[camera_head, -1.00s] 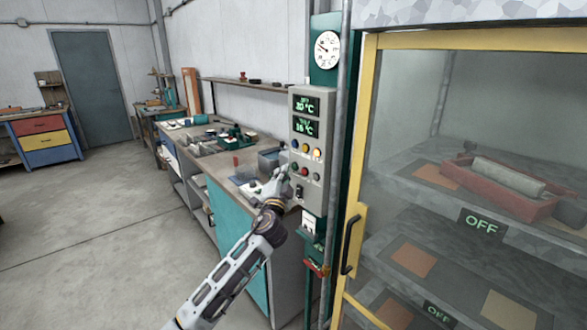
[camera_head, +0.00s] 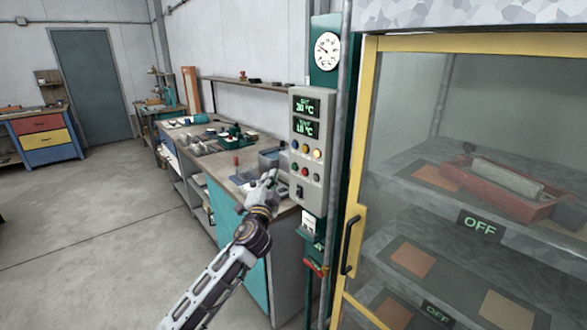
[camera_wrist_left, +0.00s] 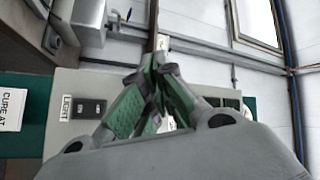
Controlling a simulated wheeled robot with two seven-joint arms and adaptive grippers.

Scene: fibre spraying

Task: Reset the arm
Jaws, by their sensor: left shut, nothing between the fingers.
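My left arm comes in from the bottom of the head view. Its left gripper (camera_head: 270,178) is shut and empty, left of the grey control panel (camera_head: 306,150) and in front of the workbench. In the left wrist view the green-padded fingers of the left gripper (camera_wrist_left: 154,72) meet at their tips with nothing between them. The panel has two green displays reading about 30 °C and 18 °C, coloured round buttons and a dark switch (camera_head: 299,191). A switch labelled LIGHT (camera_wrist_left: 88,108) shows in the wrist view. My right gripper is not in view.
A glass-doored cabinet with a yellow frame (camera_head: 356,190) and black handle (camera_head: 350,245) stands at the right. Inside are OFF signs (camera_head: 480,226) and a red tray (camera_head: 508,190). The workbench (camera_head: 222,176) carries tools. The floor (camera_head: 90,240) at left is clear.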

